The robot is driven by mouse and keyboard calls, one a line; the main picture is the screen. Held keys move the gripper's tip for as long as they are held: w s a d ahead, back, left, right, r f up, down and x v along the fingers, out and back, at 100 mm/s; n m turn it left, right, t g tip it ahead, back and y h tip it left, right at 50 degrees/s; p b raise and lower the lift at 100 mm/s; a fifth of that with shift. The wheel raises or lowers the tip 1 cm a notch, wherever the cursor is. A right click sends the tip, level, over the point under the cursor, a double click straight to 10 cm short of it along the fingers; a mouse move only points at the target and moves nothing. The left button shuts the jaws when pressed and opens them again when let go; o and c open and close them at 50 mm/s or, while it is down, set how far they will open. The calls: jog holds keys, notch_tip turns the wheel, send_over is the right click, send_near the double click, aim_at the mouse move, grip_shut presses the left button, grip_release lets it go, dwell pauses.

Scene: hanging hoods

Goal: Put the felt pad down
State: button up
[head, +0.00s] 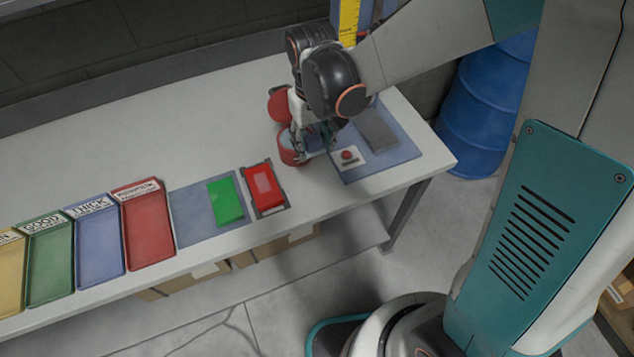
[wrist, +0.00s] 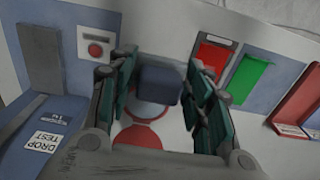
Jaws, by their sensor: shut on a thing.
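My gripper (wrist: 158,92) is shut on a dark blue-grey, square-faced piece, which I take to be the felt pad (wrist: 158,85). The piece sits between the two fingers in the wrist view. In the head view my gripper (head: 318,146) is low over the bench, and the fingers largely hide what they hold. A round red container (head: 291,153) is right by the fingers. In the wrist view its red rim (wrist: 137,116) shows partly behind the held piece. I cannot tell whether the piece touches it.
A blue mat (head: 409,151) bears a red-button box (head: 348,159) and grey slab (head: 376,130). Left are a red block (head: 264,186), a green block (head: 226,201) on another blue mat (head: 190,211), and labelled red (head: 148,232), blue (head: 97,245) and green (head: 50,262) trays.

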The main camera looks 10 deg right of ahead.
aim_at(314, 189)
notch_tip(314, 189, down, 17)
jog(key=b, duration=1.1)
jog(key=shift+f, duration=0.15)
jog(key=shift+f, duration=0.2)
jog(key=o, duration=0.9)
jog(key=shift+o, duration=0.2)
jog(key=shift+r, duration=0.15)
notch_tip(314, 189, up, 12)
jog(key=p, duration=0.4)
